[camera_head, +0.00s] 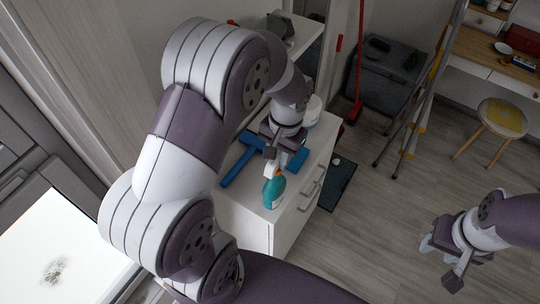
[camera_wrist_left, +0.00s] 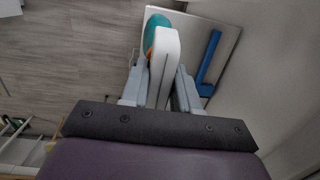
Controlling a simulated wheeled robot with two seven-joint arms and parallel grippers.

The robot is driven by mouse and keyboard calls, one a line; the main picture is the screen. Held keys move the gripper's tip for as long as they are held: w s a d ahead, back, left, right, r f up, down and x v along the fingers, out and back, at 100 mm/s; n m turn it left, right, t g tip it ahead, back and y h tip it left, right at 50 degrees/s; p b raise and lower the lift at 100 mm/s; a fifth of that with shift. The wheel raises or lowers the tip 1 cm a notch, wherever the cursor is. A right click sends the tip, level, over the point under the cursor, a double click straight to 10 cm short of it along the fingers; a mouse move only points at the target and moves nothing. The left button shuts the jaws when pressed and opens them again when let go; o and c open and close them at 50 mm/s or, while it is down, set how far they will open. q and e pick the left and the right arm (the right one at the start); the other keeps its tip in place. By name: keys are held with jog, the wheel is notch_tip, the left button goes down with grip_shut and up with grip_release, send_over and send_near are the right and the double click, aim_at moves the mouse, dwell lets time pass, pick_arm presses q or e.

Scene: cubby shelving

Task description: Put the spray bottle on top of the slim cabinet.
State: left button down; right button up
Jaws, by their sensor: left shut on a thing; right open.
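The spray bottle has a teal body (camera_head: 273,192) and a white head with an orange part. My left gripper (camera_head: 278,152) is shut on its white head, which also shows between the fingers in the left wrist view (camera_wrist_left: 164,55). The bottle is over the top of a white cabinet with drawers (camera_head: 250,206), apparently the slim cabinet. I cannot tell whether its base touches the top. My right gripper (camera_head: 442,262) is open and empty over the floor at the right.
A blue tool (camera_head: 240,165) lies on the cabinet top beside the bottle, and also shows in the left wrist view (camera_wrist_left: 209,62). A ladder (camera_head: 425,90), a dark bin (camera_head: 388,72) and a stool (camera_head: 502,118) stand farther back. The floor right of the cabinet is mostly free.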

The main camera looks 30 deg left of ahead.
aim_at(277, 178)
pick_arm(q)
jog(key=a+f, duration=0.1)
jog(key=f, duration=0.1)
jog(key=w+a+f+p, duration=0.1)
jog(key=f, duration=0.1)
jog(key=a+f+p, duration=0.1)
jog(key=f, duration=0.1)
jog(key=shift+w, duration=0.15)
jog(key=c, duration=1.3)
grip_release()
jog(key=shift+f, duration=0.1)
jog(key=o, duration=0.5)
jog(key=shift+d, duration=0.1)
